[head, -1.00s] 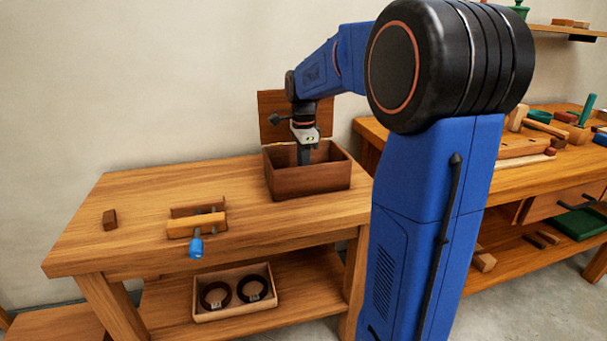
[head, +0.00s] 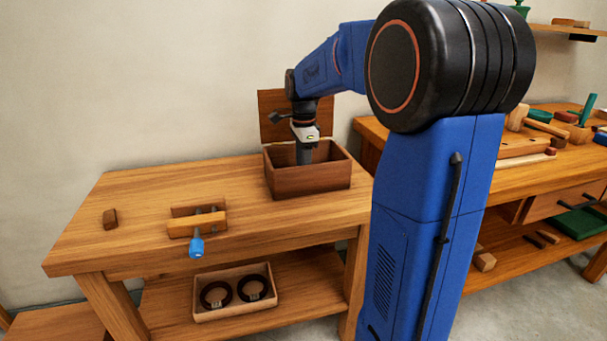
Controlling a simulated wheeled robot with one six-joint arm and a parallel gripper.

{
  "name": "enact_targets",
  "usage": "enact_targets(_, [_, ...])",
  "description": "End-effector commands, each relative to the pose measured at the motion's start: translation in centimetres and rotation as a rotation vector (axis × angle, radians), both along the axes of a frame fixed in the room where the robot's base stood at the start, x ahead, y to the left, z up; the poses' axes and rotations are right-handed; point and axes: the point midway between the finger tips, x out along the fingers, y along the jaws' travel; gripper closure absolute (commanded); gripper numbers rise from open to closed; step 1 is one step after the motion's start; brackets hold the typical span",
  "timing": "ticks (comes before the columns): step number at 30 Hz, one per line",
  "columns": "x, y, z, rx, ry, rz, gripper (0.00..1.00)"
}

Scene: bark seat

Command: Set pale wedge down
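My gripper (head: 304,154) points down into an open brown wooden box (head: 310,181) at the back right of the near bench (head: 240,222). The box's hinged lid (head: 272,112) stands up behind it. The fingertips are inside the box, hidden by its front wall, so I cannot see whether they are open or shut. No pale wedge is visible; whatever lies in the box or between the fingers is out of sight.
A wooden vise (head: 197,220) with a blue handle (head: 196,248) sits at the bench front. A tray (head: 235,309) with two dark rings is on the lower shelf. The bench's left side has free room.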

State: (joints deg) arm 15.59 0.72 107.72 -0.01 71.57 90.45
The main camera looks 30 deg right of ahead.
Motion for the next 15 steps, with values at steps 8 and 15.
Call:
enact_targets(8, [0.1, 0.0, 5.2, -0.001, -0.004, 0.000, 0.59])
enact_targets(15, [0.0, 0.0, 9.2, -0.001, -0.002, 0.000, 0.59])
